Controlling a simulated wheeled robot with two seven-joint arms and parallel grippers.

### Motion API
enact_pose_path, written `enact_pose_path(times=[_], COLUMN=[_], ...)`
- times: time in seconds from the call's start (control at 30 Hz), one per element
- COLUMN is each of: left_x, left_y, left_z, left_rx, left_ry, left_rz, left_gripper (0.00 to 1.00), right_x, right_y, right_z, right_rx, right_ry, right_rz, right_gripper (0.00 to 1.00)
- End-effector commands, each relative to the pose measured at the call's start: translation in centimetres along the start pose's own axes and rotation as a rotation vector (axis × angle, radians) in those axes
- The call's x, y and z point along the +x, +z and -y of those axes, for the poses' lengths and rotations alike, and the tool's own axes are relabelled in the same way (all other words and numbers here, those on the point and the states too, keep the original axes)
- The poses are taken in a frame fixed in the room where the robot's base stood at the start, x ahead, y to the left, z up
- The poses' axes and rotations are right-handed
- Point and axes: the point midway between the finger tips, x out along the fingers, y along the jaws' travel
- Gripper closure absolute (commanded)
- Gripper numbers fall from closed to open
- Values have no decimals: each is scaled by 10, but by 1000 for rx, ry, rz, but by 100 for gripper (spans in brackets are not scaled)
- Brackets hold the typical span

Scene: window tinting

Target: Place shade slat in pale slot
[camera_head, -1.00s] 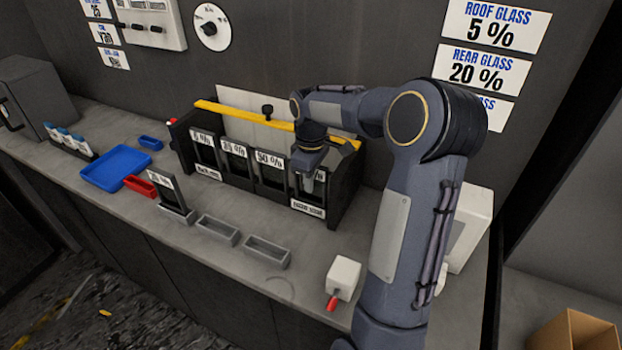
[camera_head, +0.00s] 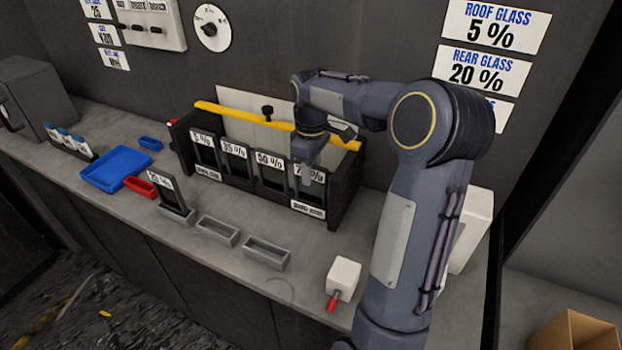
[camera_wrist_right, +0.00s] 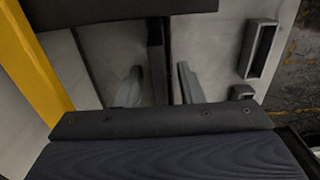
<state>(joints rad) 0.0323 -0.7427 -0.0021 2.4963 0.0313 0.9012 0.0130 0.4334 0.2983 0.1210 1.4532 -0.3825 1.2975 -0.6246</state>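A dark slat (camera_head: 174,200) with a white label stands upright in the leftmost of several small grey holders. The black rack (camera_head: 347,190) has several bays with percent labels; the rightmost bay's label is partly covered by my right gripper (camera_head: 309,172). A small plate (camera_head: 308,210) is below that bay, its text too small to read. In the right wrist view my right gripper (camera_wrist_right: 157,86) is open, its fingers on either side of a dark upright bar (camera_wrist_right: 157,50), with gaps visible. I cannot tell whether this bar is a slat or the rack's wall. My left gripper is not in view.
Two grey holders (camera_head: 218,231) (camera_head: 266,252) stand empty in front of the rack. A yellow bar (camera_head: 240,115) runs along the rack's top. A blue tray (camera_head: 115,167), a red tray (camera_head: 138,186) and a white box with a red part (camera_head: 343,277) are on the counter.

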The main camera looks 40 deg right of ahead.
Motion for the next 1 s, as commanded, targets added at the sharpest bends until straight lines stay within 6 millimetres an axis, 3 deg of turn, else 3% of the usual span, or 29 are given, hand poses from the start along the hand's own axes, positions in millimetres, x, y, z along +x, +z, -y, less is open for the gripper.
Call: enact_pose_path(times=[0.1,0.3,0.67,0.77,0.9,1.0], left_x=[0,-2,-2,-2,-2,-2], left_y=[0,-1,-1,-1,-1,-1], left_z=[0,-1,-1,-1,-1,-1], left_rx=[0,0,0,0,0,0], left_ry=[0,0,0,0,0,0], left_rz=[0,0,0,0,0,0], left_gripper=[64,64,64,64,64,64], right_x=[-29,-66,-87,-93,-97,-86], right_y=[-1,-1,1,8,32,56], right_z=[0,0,5,29,96,152], right_rx=[-1,-1,3,29,125,225], right_ry=[3,2,1,6,-10,-56], right_rz=[-4,-4,-10,-55,-189,-303], right_gripper=[66,66,66,66,66,66])
